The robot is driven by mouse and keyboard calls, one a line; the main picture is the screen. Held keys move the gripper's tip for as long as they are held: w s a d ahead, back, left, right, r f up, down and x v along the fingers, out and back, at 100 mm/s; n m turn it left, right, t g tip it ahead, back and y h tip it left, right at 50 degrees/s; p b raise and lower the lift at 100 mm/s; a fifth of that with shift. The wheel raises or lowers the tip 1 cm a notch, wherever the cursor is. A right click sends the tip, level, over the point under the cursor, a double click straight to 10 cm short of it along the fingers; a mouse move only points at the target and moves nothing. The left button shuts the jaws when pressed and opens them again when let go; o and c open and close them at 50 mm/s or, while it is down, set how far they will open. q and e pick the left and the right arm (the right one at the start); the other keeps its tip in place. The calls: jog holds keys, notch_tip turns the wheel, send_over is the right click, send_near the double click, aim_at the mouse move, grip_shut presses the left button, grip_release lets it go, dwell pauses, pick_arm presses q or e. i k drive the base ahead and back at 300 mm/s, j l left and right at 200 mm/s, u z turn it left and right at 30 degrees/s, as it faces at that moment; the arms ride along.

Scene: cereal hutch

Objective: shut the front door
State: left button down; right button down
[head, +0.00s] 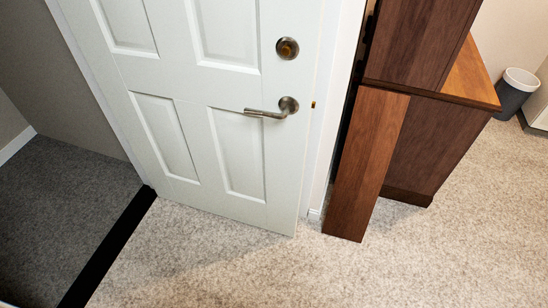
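The front door (188,120) is a white panelled door in the upper middle of the head view. It stands swung open into the carpeted room, with its free edge toward the right, close to the wooden furniture. A metal lever handle (270,112) sits near its free edge, with a round lock (287,48) above it. The dark threshold strip (108,246) of the open doorway runs along the lower left. Neither of my grippers shows in this view.
A brown wooden hutch (432,150) stands right of the door, with a wooden panel (367,165) angled out at its near side. A grey bin (515,94) stands at the far right. Light carpet (330,275) in front is clear. Darker flooring (65,205) lies beyond the threshold.

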aim_at(178, 78)
jog(key=i+l+u, duration=0.65)
jog(key=i, duration=0.1)
